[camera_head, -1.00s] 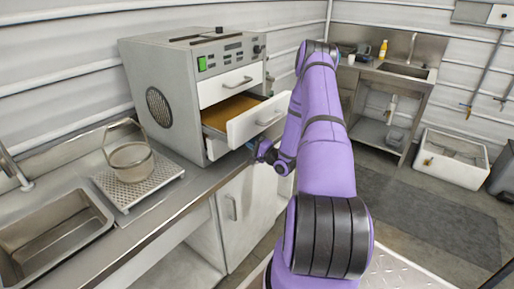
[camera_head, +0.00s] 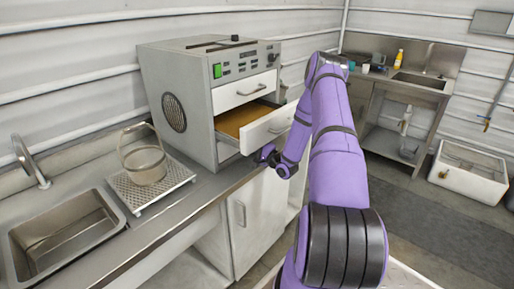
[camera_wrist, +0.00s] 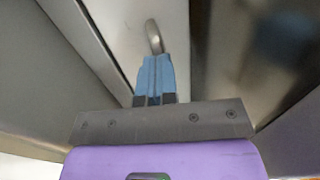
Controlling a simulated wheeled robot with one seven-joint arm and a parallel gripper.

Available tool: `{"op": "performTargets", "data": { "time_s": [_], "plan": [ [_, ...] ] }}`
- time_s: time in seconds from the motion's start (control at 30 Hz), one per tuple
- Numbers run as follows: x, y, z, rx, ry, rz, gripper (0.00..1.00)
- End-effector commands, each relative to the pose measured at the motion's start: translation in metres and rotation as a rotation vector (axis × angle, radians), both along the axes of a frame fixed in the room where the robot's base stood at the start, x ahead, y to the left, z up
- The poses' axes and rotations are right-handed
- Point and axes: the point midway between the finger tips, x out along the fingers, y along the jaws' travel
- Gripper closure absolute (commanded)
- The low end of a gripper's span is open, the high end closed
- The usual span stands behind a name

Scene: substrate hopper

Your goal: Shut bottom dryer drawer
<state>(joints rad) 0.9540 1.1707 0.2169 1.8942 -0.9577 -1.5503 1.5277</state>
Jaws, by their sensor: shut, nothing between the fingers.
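The grey dryer (camera_head: 178,95) stands on the counter. Its bottom drawer (camera_head: 256,138) is pulled out, with brown material inside and a handle (camera_head: 280,124) on its white front. The upper drawer (camera_head: 240,94) is shut. My gripper (camera_head: 264,154) is low beside the bottom drawer's front, near its lower edge; I cannot tell whether it touches. In the wrist view, my gripper's blue fingers (camera_wrist: 155,76) are closed together and empty. A curved metal handle (camera_wrist: 153,36) shows just beyond their tips; which handle it is, I cannot tell.
A wire basket (camera_head: 144,160) stands on a perforated tray (camera_head: 150,186) left of the dryer, by a sink (camera_head: 62,228). A cabinet door (camera_head: 255,225) is below the counter. A second sink bench (camera_head: 408,85) and a white tub (camera_head: 468,172) are at the right back.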

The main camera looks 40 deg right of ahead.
Motion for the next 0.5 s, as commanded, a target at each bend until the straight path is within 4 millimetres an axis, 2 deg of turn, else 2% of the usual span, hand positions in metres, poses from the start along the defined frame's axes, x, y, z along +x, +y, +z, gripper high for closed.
{"op": "performTargets", "data": {
  "time_s": [0.1,0.27,0.5],
  "plan": [
    [0.006,0.000,0.005,-0.005,-0.010,0.001,1.00],
    [0.000,-0.001,0.004,-0.006,-0.012,0.001,1.00],
    [-0.042,-0.005,-0.006,-0.003,-0.004,-0.003,1.00]
  ]
}}
